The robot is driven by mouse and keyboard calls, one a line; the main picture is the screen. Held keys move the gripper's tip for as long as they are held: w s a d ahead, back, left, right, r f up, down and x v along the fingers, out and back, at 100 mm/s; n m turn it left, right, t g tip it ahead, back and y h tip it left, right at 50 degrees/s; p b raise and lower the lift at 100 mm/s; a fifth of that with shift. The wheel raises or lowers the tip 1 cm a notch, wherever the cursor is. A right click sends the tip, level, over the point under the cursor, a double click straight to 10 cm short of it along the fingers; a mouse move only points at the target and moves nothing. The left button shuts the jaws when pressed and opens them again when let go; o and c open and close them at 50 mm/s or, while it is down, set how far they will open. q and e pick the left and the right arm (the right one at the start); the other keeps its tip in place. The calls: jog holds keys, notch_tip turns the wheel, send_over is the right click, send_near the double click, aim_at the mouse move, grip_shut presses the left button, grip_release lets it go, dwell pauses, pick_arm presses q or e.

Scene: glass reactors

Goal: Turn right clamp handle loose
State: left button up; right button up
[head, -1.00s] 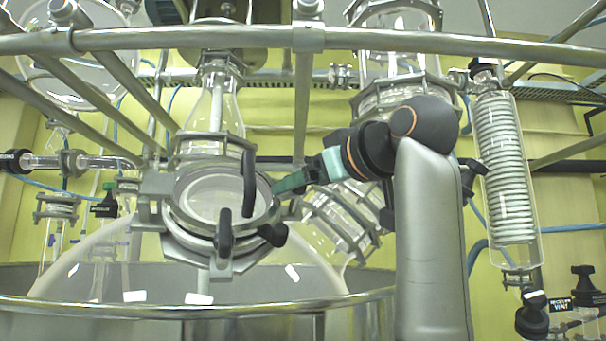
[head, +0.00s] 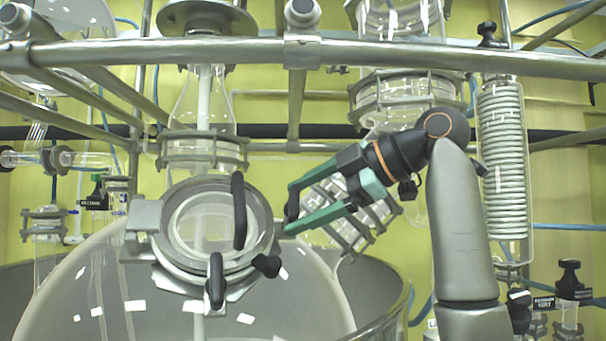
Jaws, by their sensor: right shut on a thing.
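The round glass port (head: 205,222) with a metal clamp ring stands at the centre left, on the big glass vessel (head: 90,265). My right gripper (head: 290,216) reaches in from the right to the ring's right edge. Its green fingers are shut on a small dark part there, which I take to be the right clamp handle; the fingertips mostly hide it. Two long black handles stand on the port's front, one upright (head: 239,211) and one lower (head: 216,281). A black knob (head: 267,265) sits at the ring's lower right. My left gripper is not in view.
A metal rail (head: 400,54) crosses above the port. A clamped glass neck (head: 345,215) lies just behind my right gripper. A coil condenser (head: 503,160) hangs to the right of my right arm. The steel vessel rim (head: 400,310) curves below.

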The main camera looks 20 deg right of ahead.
jog(key=shift+d+r+n+g+p, duration=0.2)
jog(key=shift+r+n+g+p, duration=0.2)
jog(key=shift+r+n+p, duration=0.25)
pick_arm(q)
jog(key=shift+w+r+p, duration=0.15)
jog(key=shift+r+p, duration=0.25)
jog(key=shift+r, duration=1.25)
pick_arm(e)
jog(key=shift+w+f+n+g, duration=0.1)
jog(key=shift+n+g, duration=0.5)
jog(key=shift+n, duration=0.15)
jog(key=o, duration=0.9)
jog(key=shift+o, duration=0.9)
jog(key=shift+a+f, duration=0.1)
jog(key=shift+f, duration=0.05)
